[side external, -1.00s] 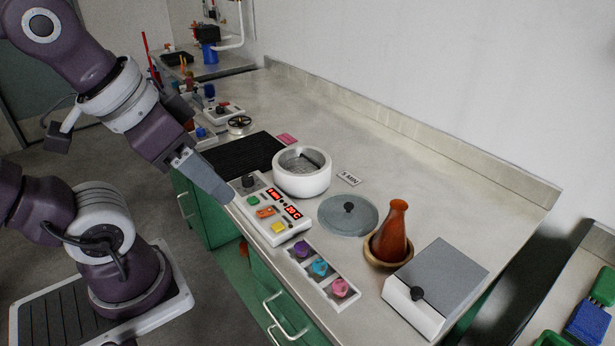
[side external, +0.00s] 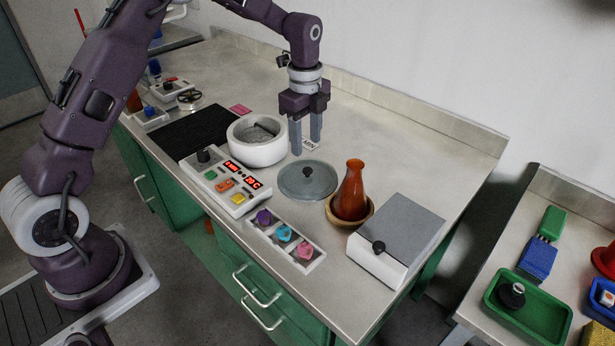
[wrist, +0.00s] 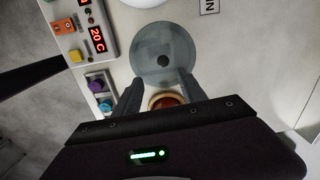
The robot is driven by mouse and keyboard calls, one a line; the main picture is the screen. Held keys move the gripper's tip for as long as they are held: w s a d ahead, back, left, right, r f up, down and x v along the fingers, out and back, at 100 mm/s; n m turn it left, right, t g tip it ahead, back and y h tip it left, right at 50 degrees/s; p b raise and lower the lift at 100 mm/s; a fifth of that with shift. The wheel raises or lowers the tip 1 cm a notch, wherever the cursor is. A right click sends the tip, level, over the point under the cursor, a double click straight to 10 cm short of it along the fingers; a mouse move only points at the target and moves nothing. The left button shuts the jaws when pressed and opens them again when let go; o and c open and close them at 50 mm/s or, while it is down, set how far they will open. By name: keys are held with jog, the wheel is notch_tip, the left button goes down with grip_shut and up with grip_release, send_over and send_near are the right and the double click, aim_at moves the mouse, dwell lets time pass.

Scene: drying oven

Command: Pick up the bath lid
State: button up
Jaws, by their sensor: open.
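The bath lid (side external: 304,184) is a flat grey disc with a small black knob (side external: 308,172) at its centre. It lies on the bench between the white bath and the orange-brown flask.
The white round bath (side external: 257,151) stands left of the lid, open on top. The orange-brown flask (side external: 352,190) stands in a tan ring (side external: 338,216) close to the lid's right. A control panel (side external: 219,181) and a grey-topped box (side external: 405,229) are nearby.

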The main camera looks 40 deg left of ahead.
aim_at(308, 169)
jog(key=shift+m, duration=0.4)
jog(key=f, duration=0.6)
jog(key=w+f, duration=0.1)
jog(key=f, duration=0.2)
jog(key=shift+a, duration=0.25)
grip_shut()
